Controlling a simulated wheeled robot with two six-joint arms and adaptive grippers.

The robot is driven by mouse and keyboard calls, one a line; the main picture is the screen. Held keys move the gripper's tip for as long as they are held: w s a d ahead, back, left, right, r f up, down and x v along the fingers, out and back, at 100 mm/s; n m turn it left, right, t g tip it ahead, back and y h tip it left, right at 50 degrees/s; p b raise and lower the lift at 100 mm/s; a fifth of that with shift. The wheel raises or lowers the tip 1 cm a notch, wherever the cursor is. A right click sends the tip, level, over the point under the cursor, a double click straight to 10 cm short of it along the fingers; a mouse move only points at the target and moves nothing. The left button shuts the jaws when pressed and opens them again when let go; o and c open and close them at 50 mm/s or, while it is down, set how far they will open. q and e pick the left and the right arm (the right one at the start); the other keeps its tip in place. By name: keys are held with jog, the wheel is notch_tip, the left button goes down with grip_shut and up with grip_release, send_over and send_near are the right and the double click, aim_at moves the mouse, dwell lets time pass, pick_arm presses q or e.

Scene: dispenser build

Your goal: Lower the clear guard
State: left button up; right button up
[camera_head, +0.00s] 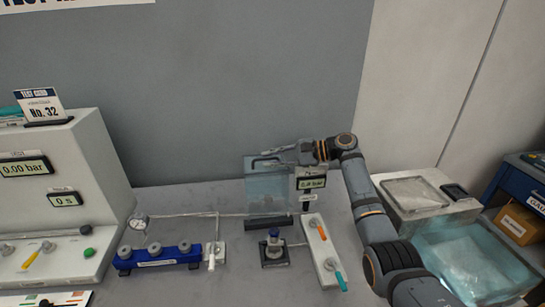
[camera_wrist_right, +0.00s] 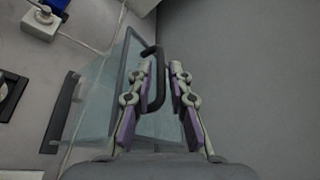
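The clear guard (camera_head: 268,188) is a bluish see-through panel standing raised behind a black bar on the bench. In the right wrist view the guard (camera_wrist_right: 100,98) shows at the left, with its black handle (camera_wrist_right: 156,80) along its edge. My right gripper (camera_head: 287,155) is at the guard's top edge. In the right wrist view my right gripper (camera_wrist_right: 160,72) is open, with the handle between its fingers and a gap visible on the right-hand finger's side. Whether the left-hand finger touches the handle, I cannot tell. My left gripper is not in view.
A blue manifold (camera_head: 160,257) and a test unit (camera_head: 60,190) stand left. A clear bin (camera_head: 475,262) is at the right. The grey wall is close behind.

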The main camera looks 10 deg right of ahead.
grip_shut()
jog(key=shift+s, duration=0.1)
dwell(0.3)
jog(key=shift+s, duration=0.2)
jog(key=s+f+n+t+y+b, duration=0.1)
jog(key=s+n, duration=0.4)
jog(key=s, duration=0.7)
jog(key=shift+s+f+n+t+y+b, duration=0.25)
jog(key=shift+t+y+b, duration=0.3)
jog(key=shift+b, duration=0.7)
